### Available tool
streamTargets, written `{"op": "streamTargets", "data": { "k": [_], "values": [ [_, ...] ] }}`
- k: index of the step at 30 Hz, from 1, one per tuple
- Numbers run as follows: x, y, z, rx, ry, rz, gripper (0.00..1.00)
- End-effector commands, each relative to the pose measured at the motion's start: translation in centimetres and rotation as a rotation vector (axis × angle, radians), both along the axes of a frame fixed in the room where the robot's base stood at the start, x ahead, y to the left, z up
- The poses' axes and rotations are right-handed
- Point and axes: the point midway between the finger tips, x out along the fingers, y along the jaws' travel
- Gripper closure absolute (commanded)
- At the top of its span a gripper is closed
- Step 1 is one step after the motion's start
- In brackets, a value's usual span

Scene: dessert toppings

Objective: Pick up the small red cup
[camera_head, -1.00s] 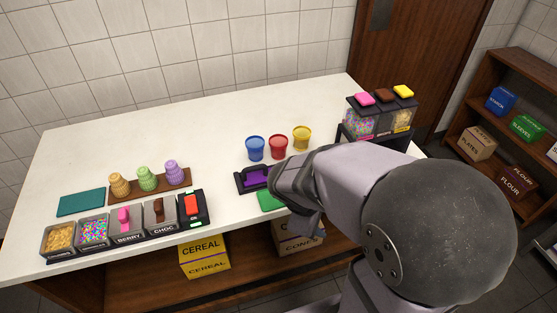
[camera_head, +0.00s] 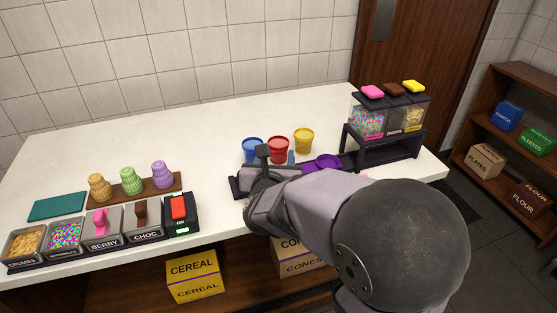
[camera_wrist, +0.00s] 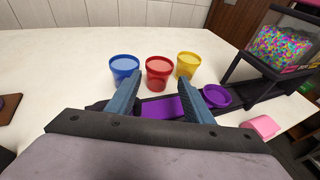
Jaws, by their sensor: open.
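The small red cup (camera_head: 279,148) stands upright on the white counter between the blue cup (camera_head: 253,150) and the yellow cup (camera_head: 303,140). In the wrist view the red cup (camera_wrist: 159,73) is centred just beyond my gripper (camera_wrist: 158,88). The fingers are apart with nothing between them, one to the left of the red cup and one to the right. The left finger overlaps the lower part of the blue cup (camera_wrist: 125,67) in that view, and the right finger is just below the yellow cup (camera_wrist: 187,65). In the head view my gripper is partly hidden by my arm.
A dark tray with a purple surface (camera_wrist: 160,108) lies below the fingers, with a purple dish (camera_wrist: 216,96) at its right. A topping dispenser stand (camera_head: 384,135) is at the right. Bins and stacked cones line the left. The back counter is clear.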

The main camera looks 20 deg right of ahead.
Motion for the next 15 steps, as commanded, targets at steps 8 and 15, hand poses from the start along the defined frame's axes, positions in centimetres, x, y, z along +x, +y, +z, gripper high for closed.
{"op": "streamTargets", "data": {
  "k": [8,15],
  "values": [
    [0.9,-0.3,-0.2,-0.005,0.001,0.004,0.53],
    [2.0,-0.7,-0.6,-0.002,0.0,0.003,0.53]
  ]
}}
